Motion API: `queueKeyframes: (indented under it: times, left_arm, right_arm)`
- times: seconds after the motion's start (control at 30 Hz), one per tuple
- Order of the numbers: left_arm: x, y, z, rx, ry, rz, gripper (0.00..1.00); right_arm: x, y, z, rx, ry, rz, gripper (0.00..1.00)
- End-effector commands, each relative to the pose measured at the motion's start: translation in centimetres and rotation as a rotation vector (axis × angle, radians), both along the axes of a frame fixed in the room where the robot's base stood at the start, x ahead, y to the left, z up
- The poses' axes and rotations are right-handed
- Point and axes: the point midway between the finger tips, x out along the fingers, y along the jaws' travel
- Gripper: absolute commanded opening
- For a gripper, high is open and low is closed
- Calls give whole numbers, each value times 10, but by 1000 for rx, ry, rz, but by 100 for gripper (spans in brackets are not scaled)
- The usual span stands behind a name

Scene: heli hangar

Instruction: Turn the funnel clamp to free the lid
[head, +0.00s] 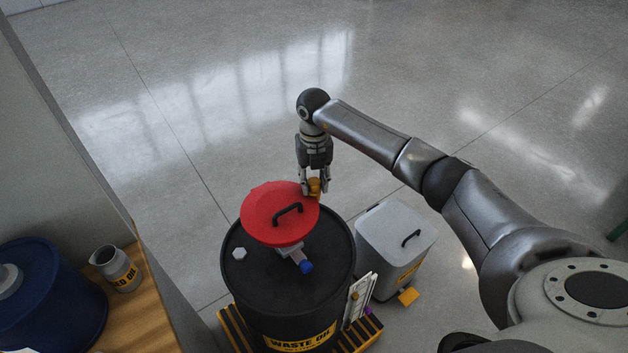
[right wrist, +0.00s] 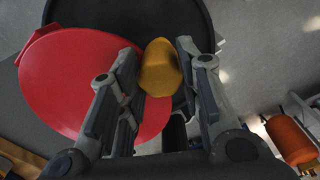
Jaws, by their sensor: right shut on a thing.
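The red lid (head: 270,213) with a black handle (head: 287,211) lies on the funnel at the top of a black waste oil drum (head: 327,258). The yellow-orange clamp (head: 314,186) is at the lid's far right edge. My right gripper (head: 315,189) comes down from above and is shut on the clamp. In the right wrist view the clamp (right wrist: 160,66) sits between the fingertips, with the red lid (right wrist: 75,85) to its left. The funnel under the lid is mostly hidden. My left gripper is not in view.
A grey bin (head: 385,232) with a black handle stands right of the drum. A wooden bench (head: 155,300) at the left holds a used-oil can (head: 118,268) and a blue container (head: 45,295). A blue-ended valve (head: 305,266) projects beside the lid. The floor beyond is clear.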

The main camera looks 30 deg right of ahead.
Motion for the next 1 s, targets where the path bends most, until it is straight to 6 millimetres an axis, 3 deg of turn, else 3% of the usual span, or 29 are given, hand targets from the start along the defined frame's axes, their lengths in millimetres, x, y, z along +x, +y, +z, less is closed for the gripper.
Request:
queueKeyframes:
  times: [0.27, 1.0]
  left_arm:
    - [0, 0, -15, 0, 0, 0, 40]
    - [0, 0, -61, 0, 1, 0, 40]
  right_arm:
    - [1, -1, -2, -2, -3, 154, 9]
    - [1, 1, -1, -2, -4, 849, 9]
